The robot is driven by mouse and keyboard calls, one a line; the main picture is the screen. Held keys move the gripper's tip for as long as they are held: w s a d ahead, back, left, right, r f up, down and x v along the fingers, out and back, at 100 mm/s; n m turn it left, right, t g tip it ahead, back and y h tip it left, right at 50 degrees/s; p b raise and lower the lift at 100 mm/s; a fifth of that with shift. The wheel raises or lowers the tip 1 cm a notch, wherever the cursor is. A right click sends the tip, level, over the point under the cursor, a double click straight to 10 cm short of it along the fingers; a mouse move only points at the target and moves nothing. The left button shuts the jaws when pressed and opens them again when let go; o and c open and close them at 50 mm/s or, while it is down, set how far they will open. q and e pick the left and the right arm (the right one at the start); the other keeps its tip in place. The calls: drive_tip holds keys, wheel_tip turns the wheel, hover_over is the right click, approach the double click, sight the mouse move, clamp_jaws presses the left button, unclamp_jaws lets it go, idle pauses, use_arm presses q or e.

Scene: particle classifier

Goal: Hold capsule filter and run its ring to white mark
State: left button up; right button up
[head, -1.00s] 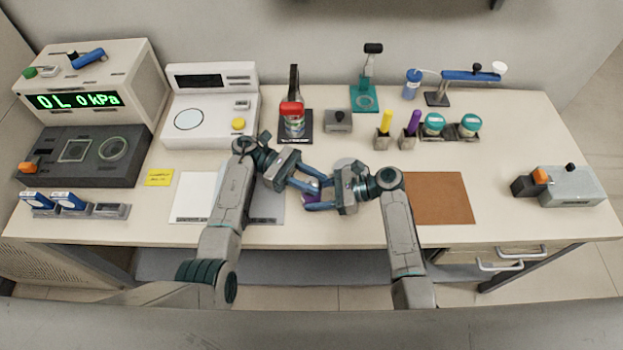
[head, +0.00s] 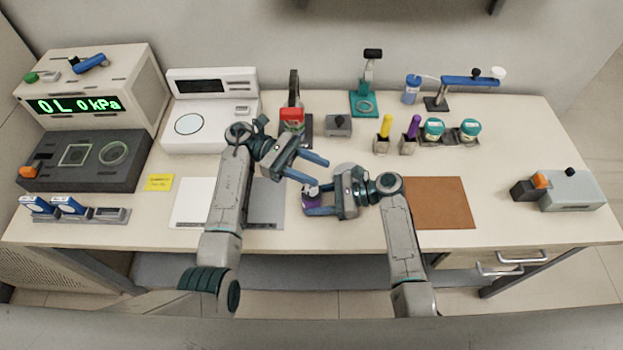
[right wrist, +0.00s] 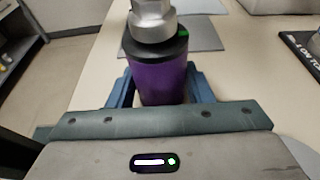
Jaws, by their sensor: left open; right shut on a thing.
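The capsule filter (right wrist: 163,80) shows in the right wrist view as a purple cylinder with a black collar and a silver metal top. A small green mark (right wrist: 184,32) shows on the collar; I see no white mark. In the head view the filter (head: 310,200) is a small purple shape, mostly hidden. My right gripper (head: 312,199) is shut on the filter's purple body and holds it upright near the table's front middle. My left gripper (head: 314,169) is open and empty, above and apart from the filter in the picture.
A white sheet (head: 193,205) and a grey mat lie left of the grippers, and a brown mat (head: 440,203) lies to the right. Instruments line the back and left.

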sight(307, 189)
use_arm(q)
drive_tip(key=shift+r, duration=1.7)
drive_tip(key=shift+o, duration=1.1)
drive_tip(key=shift+f, duration=0.15)
drive_tip(key=shift+s+a+f+n+t+h, duration=0.1)
drive_tip(key=shift+f+n+t+h, duration=0.2)
drive_tip(key=shift+f+n+t, duration=0.1)
drive_tip(key=s+a+f+n+t+y, duration=0.1)
drive_tip(key=s+a+f+n+t, duration=0.2)
drive_tip(key=a+f+n+t, duration=0.45)
drive_tip(key=s+a+f+n+t, duration=0.2)
drive_tip(key=s+n+t, duration=0.15)
drive_tip(key=t, duration=0.65)
drive_tip(key=shift+y, duration=0.3)
drive_tip(key=x, duration=1.2)
drive_tip(key=shift+w, duration=0.1)
